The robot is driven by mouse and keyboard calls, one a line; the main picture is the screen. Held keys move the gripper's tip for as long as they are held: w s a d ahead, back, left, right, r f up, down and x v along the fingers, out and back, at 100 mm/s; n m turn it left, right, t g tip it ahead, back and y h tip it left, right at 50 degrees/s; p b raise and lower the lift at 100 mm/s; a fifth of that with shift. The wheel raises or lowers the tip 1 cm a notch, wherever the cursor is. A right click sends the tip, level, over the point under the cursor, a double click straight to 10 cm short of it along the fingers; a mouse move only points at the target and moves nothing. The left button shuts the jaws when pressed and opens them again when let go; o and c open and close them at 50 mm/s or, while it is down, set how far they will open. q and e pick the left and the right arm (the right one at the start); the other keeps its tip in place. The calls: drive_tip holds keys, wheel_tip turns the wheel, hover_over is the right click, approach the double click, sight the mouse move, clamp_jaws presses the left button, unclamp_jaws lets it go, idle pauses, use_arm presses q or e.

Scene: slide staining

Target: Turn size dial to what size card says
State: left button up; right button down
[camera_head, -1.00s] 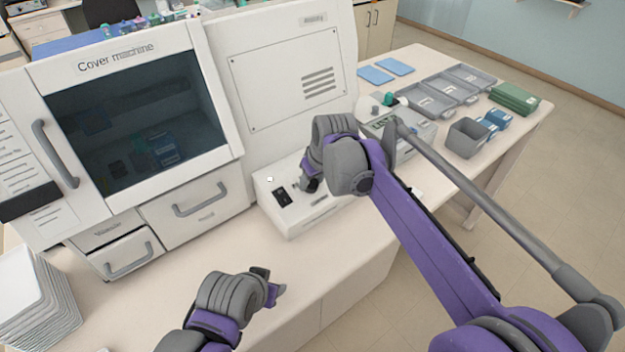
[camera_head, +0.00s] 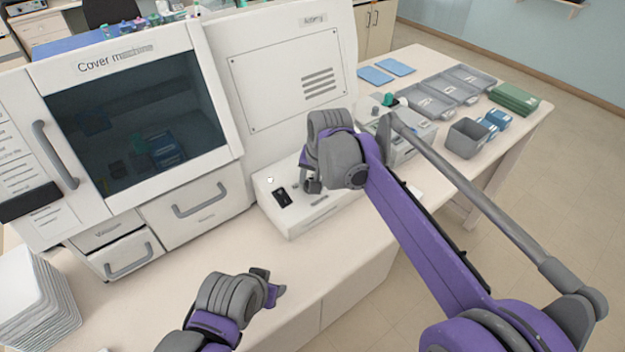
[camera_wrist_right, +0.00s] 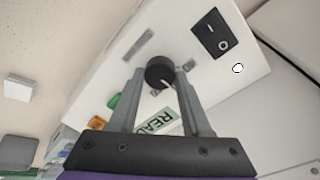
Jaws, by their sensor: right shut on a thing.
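A black round dial (camera_wrist_right: 160,72) with a pale pointer mark sits on the face of a low white control box (camera_head: 300,222). My right gripper (camera_wrist_right: 163,84) is shut on the dial, one finger on each side of it. In the head view my right gripper (camera_head: 313,184) is at the box top, and the arm hides the dial. My left gripper (camera_head: 277,282) hangs over the front of the table, apart from everything; its finger gap is not clear. I cannot make out a size card or its writing.
A black rocker switch (camera_head: 282,198) is beside the dial. The cover machine (camera_head: 190,235) stands to the left, with stacked white trays (camera_head: 40,305) before it. Grey trays (camera_head: 430,103), a grey bin (camera_head: 466,138) and a second device (camera_head: 408,150) are at right.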

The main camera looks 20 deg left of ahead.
drive_tip(key=shift+m, duration=0.6)
drive_tip(key=shift+c, duration=1.8)
unclamp_jaws()
drive_tip(key=v, duration=1.1)
drive_tip(key=shift+f, duration=0.1)
